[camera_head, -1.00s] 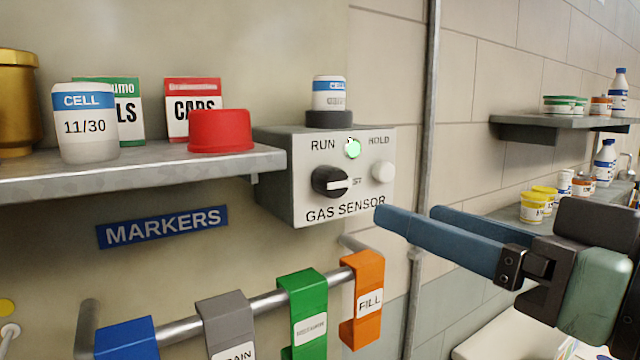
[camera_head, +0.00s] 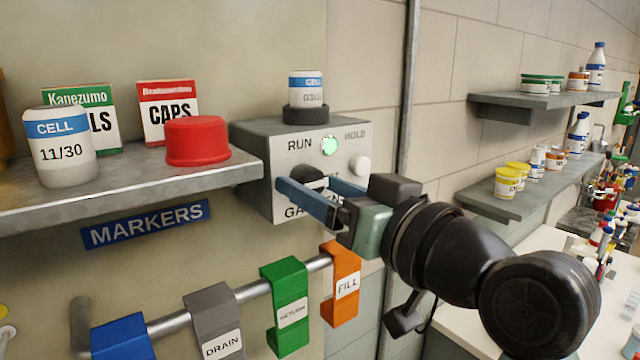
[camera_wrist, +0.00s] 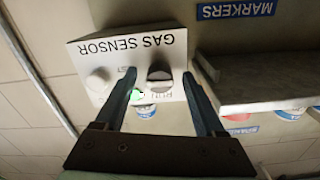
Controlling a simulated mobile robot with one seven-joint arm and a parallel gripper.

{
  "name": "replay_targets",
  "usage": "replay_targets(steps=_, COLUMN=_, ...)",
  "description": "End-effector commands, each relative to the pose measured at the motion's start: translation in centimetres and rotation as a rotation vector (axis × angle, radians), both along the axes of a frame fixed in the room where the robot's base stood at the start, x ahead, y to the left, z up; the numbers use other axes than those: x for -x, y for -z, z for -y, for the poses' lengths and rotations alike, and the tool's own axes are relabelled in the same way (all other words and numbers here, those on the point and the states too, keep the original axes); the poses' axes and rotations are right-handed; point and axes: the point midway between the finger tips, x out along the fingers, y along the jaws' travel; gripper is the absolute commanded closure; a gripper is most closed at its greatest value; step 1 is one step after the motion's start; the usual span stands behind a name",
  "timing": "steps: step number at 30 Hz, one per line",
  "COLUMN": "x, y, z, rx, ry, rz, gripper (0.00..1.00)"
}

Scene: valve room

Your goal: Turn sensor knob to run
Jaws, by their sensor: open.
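The grey gas sensor box (camera_head: 255,165) hangs on the wall, with RUN at its upper left and HOLD at its upper right. Its black knob (camera_head: 312,178) is partly hidden by my fingers in the head view. In the wrist view, which is upside down, the knob (camera_wrist: 160,77) shows a pale bar lying roughly level; which label it points at is unclear. My gripper (camera_head: 299,180) is open, with its blue fingers reaching to the box front. In the wrist view my fingertips (camera_wrist: 159,74) lie either side of the knob, apart from it; contact is not visible.
A green lamp (camera_head: 329,145) is lit above the knob, and a white button (camera_head: 360,166) sits to the right. A white jar (camera_head: 306,90) stands on the box. A metal shelf (camera_head: 130,185) adjoins at left; a rail with hanging tags (camera_head: 290,300) runs below.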

Motion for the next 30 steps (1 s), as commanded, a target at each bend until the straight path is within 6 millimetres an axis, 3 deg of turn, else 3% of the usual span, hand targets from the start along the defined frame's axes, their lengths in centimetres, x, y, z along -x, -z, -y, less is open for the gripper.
replay_targets(steps=2, x=0.02, y=0.01, z=0.01, rx=0.000, ry=0.000, rz=0.000, gripper=0.34)
replay_targets(steps=13, x=0.04, y=-0.02, z=0.02, rx=0.000, ry=0.000, rz=0.000, gripper=1.00)
replay_targets(steps=30, x=0.05, y=0.38, z=0.05, rx=0.114, ry=0.001, rz=0.086, gripper=1.00)
